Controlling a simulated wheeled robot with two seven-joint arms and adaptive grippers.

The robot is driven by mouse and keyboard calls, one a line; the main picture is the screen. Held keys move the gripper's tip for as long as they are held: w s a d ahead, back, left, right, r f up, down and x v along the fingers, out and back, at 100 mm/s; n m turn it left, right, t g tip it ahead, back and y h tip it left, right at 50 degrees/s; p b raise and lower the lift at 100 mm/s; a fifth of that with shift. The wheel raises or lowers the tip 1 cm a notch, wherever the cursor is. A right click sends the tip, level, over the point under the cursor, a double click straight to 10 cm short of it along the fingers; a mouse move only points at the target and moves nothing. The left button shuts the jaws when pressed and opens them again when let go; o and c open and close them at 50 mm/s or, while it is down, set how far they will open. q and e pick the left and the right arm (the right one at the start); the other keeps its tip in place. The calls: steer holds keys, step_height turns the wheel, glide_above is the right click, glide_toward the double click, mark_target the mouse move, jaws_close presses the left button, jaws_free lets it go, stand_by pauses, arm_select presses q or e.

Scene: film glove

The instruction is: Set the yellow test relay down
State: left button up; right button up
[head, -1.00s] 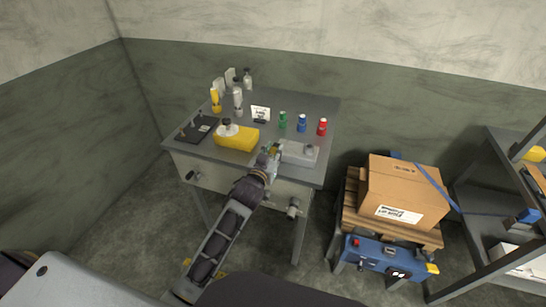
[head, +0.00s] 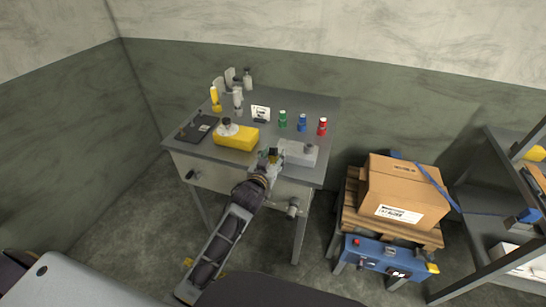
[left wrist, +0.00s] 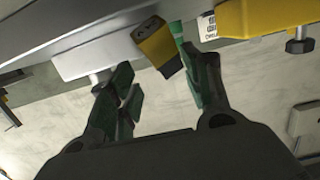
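The yellow test relay (head: 274,152), a small block with a dark end, is at the front edge of the grey table (head: 268,100), left of a grey box (head: 298,152). My left gripper (head: 268,159) is right at it. In the left wrist view the relay (left wrist: 156,46) shows tilted beyond the gap between the fingers (left wrist: 160,82). The fingers stand apart; the left one is clear of the relay, and the right one is close beside it. I cannot tell whether the relay rests fully on the table. My right gripper is out of view.
A yellow box with a knob (head: 236,138) and a black pad (head: 197,129) lie to the left. Green (head: 282,119), blue (head: 302,123) and red (head: 322,127) small bottles stand behind the grey box. A carton (head: 402,190) on a pallet stands right of the table.

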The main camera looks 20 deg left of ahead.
arm_select(q)
steer(key=shift+s+r, duration=0.1)
steer(key=shift+r, duration=0.05)
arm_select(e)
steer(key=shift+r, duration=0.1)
arm_select(q)
steer(key=s+r, duration=0.1)
steer(key=s, duration=1)
steer(key=shift+s+a+r+b, duration=0.2)
steer(key=shift+s+r+b, duration=0.15)
steer(key=shift+r+b, duration=0.05)
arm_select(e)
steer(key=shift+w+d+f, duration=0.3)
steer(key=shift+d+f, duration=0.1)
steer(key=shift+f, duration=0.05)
arm_select(q)
steer(key=shift+f, duration=0.1)
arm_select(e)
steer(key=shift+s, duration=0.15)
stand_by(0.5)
